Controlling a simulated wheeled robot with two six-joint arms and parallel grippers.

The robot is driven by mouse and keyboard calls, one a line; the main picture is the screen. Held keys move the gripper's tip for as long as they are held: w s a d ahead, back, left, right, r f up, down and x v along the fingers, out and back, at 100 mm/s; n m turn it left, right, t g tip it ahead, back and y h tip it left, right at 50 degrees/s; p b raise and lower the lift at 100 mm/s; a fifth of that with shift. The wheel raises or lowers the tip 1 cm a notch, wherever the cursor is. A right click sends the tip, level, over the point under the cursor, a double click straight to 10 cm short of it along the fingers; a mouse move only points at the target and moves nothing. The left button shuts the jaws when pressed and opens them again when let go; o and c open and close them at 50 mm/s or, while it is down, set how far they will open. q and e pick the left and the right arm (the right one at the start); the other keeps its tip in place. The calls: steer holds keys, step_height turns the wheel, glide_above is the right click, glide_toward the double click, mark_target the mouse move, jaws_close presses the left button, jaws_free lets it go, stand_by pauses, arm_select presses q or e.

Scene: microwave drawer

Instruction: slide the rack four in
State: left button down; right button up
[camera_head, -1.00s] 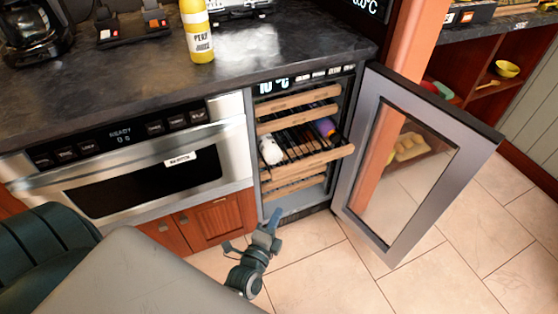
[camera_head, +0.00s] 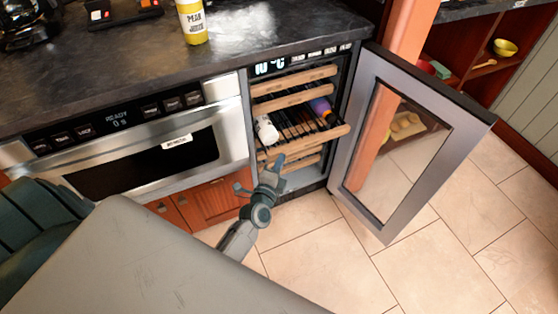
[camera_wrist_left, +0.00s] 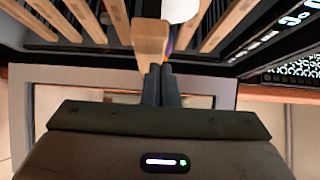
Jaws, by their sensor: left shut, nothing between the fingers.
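One wooden-fronted rack (camera_head: 318,139) sticks out of the open cooler, further than the others. It carries a white item (camera_head: 266,131) and a purple item (camera_head: 320,106). My left gripper (camera_head: 271,166) is shut and empty, just in front of the left part of this rack's front. In the left wrist view its closed fingertips (camera_wrist_left: 160,72) point at the end of a protruding wooden front (camera_wrist_left: 151,40), very close to it; whether they touch, I cannot tell. My right gripper is not in view.
The cooler's glass door (camera_head: 405,140) stands wide open on the right. Other wooden-fronted racks (camera_head: 295,97) sit further back above and below. A steel oven (camera_head: 150,150) is on the left, under the dark counter (camera_head: 250,35). The tiled floor (camera_head: 330,255) in front is clear.

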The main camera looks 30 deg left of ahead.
mark_target(274, 150)
arm_select(q)
steer(key=shift+w+a, duration=0.2)
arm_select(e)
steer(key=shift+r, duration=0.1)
arm_select(q)
steer(key=shift+w+a, duration=0.1)
steer(key=shift+a, duration=0.05)
steer(key=w+a, duration=0.1)
steer(key=a+p, duration=0.1)
steer(key=w+a, duration=0.1)
steer(key=shift+w+a+r+p, duration=0.1)
steer(key=shift+w+r+p, duration=0.15)
steer(key=shift+w+p, duration=0.1)
steer(key=w+a, duration=0.2)
steer(key=a, duration=0.2)
steer(key=shift+w+f, duration=0.25)
steer(key=shift+w, duration=0.15)
steer(key=shift+d, duration=0.1)
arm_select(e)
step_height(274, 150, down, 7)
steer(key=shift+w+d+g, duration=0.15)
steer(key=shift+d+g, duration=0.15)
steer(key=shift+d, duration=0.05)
